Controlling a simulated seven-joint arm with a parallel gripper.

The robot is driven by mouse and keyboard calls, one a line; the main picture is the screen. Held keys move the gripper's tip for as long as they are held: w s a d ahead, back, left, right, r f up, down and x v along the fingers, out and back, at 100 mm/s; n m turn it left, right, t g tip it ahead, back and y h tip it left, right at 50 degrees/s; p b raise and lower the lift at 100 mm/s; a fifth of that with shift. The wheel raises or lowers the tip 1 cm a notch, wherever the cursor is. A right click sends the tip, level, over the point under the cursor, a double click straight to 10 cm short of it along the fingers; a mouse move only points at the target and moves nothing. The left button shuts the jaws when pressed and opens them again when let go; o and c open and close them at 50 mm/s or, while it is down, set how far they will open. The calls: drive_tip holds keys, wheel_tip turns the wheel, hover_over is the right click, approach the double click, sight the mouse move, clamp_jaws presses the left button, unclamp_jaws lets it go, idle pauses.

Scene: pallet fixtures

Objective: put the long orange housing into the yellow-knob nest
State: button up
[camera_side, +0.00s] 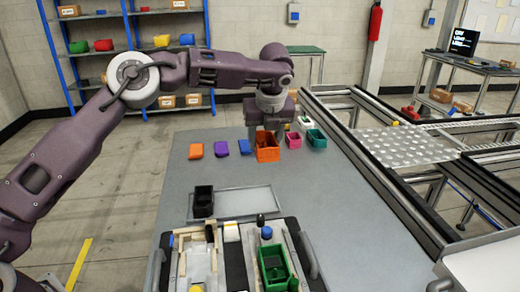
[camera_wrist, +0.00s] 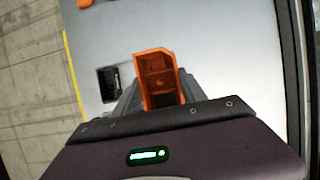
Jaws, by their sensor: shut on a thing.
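The long orange housing (camera_side: 267,150) is an open-topped box at the far part of the grey table. My gripper (camera_side: 266,128) is shut on it from above. In the wrist view the housing (camera_wrist: 155,72) sits between my two grey fingers (camera_wrist: 160,98), its inside partly showing. I cannot tell whether it touches the table. The yellow-knob nest (camera_side: 200,262) is the pale, wood-sided bay at the left of the fixture in front, with a yellow knob (camera_side: 196,289) at the picture's bottom edge. It looks empty, and its near end is cut off.
A green box (camera_side: 274,266) sits in the right bay beside a blue knob (camera_side: 266,232). A black box (camera_side: 203,201) stands at a flat grey tray (camera_side: 245,201). Orange, purple and blue pieces lie left of the housing; pink and green boxes (camera_side: 316,138) stand right. Mid-table is clear.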

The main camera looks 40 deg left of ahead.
drive_tip(key=s+d+m, duration=0.1)
drive_tip(key=s+d, duration=0.4)
drive_tip(key=s, duration=0.4)
drive_tip(key=s+a+f, duration=0.2)
drive_tip(key=s, duration=0.6)
drive_tip(key=s+a+f, duration=0.2)
drive_tip(key=s+f, duration=0.1)
drive_tip(key=s, duration=0.6)
drive_tip(key=shift+s+a+f+n, duration=0.2)
drive_tip(key=shift+s+a+n, duration=0.05)
drive_tip(key=shift+a+n, duration=0.15)
drive_tip(key=shift+s+f, duration=0.15)
drive_tip(key=shift+f, duration=3.7)
drive_tip(key=shift+f, duration=0.8)
drive_tip(key=o, duration=1.6)
drive_tip(key=shift+c, duration=0.2)
